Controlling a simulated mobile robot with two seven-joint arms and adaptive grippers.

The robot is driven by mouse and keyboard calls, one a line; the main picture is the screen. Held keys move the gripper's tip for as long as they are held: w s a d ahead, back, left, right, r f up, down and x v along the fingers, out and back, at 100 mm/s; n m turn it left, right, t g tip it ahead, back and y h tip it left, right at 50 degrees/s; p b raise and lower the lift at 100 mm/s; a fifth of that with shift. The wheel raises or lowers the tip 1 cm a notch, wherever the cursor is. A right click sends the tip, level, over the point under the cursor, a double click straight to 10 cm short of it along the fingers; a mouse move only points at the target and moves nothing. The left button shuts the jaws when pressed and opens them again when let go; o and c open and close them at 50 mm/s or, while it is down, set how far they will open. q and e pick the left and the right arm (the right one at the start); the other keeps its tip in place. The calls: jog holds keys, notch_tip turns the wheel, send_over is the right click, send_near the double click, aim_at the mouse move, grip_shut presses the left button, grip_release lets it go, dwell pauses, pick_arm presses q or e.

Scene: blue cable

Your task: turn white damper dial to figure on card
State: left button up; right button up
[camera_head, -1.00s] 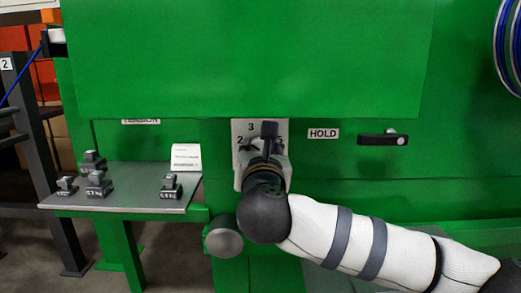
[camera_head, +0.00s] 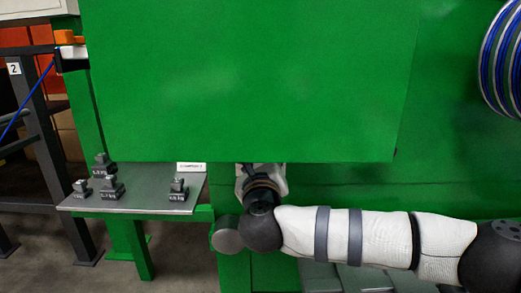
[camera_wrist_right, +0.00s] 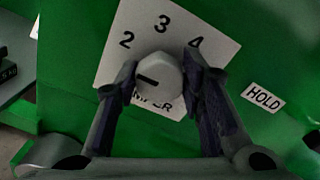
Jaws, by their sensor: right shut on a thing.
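The white damper dial (camera_wrist_right: 158,72) shows in the right wrist view, with a short dark mark pointing left in the picture. It sits on a tilted white plate (camera_wrist_right: 178,38) with the figures 2, 3 and 4; the lettering below is partly covered. My right gripper (camera_wrist_right: 160,78) is shut on the dial, one finger on each side. In the head view my right gripper's wrist (camera_head: 262,185) is below the green panel, which hides the dial and fingertips. The white card (camera_head: 191,167) shows only its lower strip; its figure is hidden. My left gripper is out of view.
A large green panel (camera_head: 250,80) overhangs the dial area. A grey shelf (camera_head: 140,198) at left bears several small weights (camera_head: 111,187). A HOLD label (camera_wrist_right: 263,97) is right of the dial. A blue cable coil (camera_head: 503,70) hangs at upper right.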

jog(key=shift+n+p, duration=0.85)
jog(key=shift+n, duration=0.35)
jog(key=shift+f+n, duration=0.1)
jog(key=shift+n, duration=0.2)
jog(key=o, duration=1.1)
jog(key=shift+o, duration=0.2)
jog(key=s, duration=1.2)
jog(key=shift+d, duration=0.15)
